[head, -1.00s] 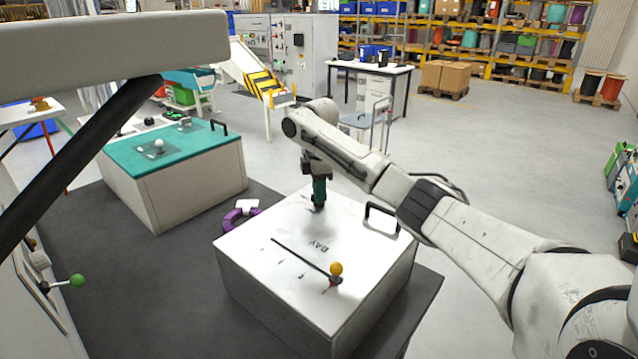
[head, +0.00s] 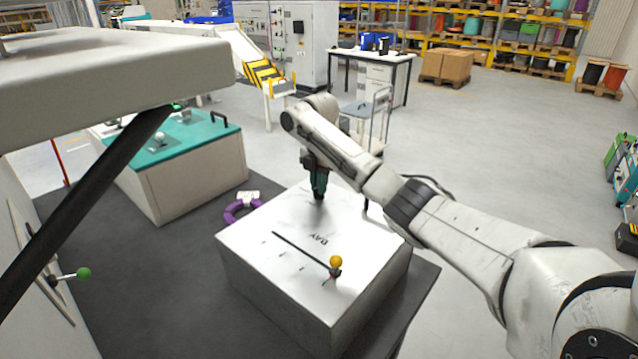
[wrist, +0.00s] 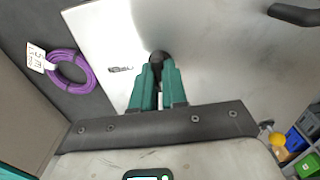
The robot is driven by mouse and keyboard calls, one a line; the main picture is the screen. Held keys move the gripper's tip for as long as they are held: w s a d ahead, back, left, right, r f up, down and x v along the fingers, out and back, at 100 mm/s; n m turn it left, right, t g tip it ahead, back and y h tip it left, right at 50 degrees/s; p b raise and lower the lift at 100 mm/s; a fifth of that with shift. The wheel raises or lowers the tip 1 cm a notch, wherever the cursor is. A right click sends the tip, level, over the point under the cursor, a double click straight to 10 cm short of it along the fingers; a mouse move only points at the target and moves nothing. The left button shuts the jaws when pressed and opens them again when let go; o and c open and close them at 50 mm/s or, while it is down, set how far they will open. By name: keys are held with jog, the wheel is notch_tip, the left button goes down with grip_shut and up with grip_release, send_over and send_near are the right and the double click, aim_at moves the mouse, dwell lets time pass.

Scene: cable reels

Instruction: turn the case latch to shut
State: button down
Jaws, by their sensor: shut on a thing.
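A white case (head: 290,290) with a flat pale lid stands in the middle of the head view. My gripper (head: 318,195) points down at the far part of the lid. In the wrist view, its green fingers (wrist: 159,82) are shut on a small dark round knob (wrist: 158,57), which I take for the case latch. The fingers hide much of it, so how far it is turned cannot be told. A small dark marking (wrist: 120,69) is on the lid beside the knob.
A slotted lever with a yellow ball (head: 336,261) stands at the lid's near side. A black handle (wrist: 295,14) rises from the lid. A purple cable coil (head: 240,210) lies left of the case. A teal-topped case (head: 175,150) stands farther left. A green-knobbed lever (head: 83,273) is near left.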

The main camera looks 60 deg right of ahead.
dwell(0.4)
jog(key=c, duration=1.2)
grip_release()
jog(key=shift+o, duration=0.2)
notch_tip(320, 180, up, 11)
jog(key=shift+p, duration=0.45)
jog(key=shift+a+f, duration=0.1)
jog(key=shift+f, duration=0.1)
